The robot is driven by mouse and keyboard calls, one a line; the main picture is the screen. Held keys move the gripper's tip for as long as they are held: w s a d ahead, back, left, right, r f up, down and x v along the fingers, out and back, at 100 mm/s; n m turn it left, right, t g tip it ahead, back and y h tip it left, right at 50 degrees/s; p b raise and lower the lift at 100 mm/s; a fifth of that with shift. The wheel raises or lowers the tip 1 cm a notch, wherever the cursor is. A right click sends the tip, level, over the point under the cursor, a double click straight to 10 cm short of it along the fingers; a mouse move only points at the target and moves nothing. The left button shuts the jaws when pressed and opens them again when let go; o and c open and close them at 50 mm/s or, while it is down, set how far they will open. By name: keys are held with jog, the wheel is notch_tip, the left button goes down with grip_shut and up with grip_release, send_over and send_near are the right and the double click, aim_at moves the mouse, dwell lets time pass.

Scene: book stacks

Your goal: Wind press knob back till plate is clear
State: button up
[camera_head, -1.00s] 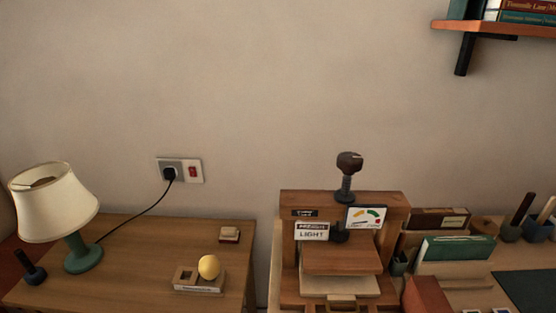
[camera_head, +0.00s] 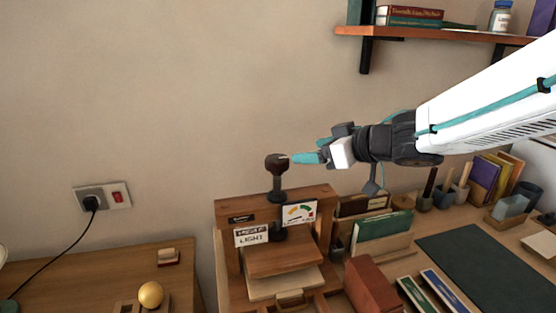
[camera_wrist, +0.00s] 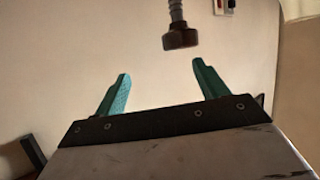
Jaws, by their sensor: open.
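The press knob (camera_head: 277,163) is dark brown, on a dark upright screw above the wooden press frame (camera_head: 318,197). A brown press plate (camera_head: 283,262) sits below, over a paler board (camera_head: 287,284); I cannot tell whether they touch. A gauge card (camera_head: 299,213) and a sign reading "LIGHT" (camera_head: 251,236) are on the front. My gripper (camera_head: 297,158) has teal fingers and comes in from the right at knob height. In the wrist view the knob (camera_wrist: 180,37) appears upside down, beyond the open, empty fingers (camera_wrist: 158,70) and right of their middle.
A wall shelf (camera_head: 430,36) with books and a jar is above my arm. A green book (camera_head: 383,226), a red-brown box (camera_head: 370,287) and pen pots (camera_head: 425,202) stand right of the press. A yellow ball (camera_head: 150,294) is on the left table. A socket (camera_head: 103,196) is on the wall.

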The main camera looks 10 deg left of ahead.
aim_at(280, 159)
jog(key=shift+n+g+y, duration=0.5)
jog(key=shift+g, duration=0.3)
jog(key=x, duration=0.3)
jog(key=s+x, duration=0.1)
jog(key=x, duration=0.2)
jog(key=s+x, duration=0.1)
jog(key=x, duration=0.2)
jog(key=shift+a+f, duration=0.3)
jog(key=shift+a, duration=0.3)
jog(key=c, duration=1)
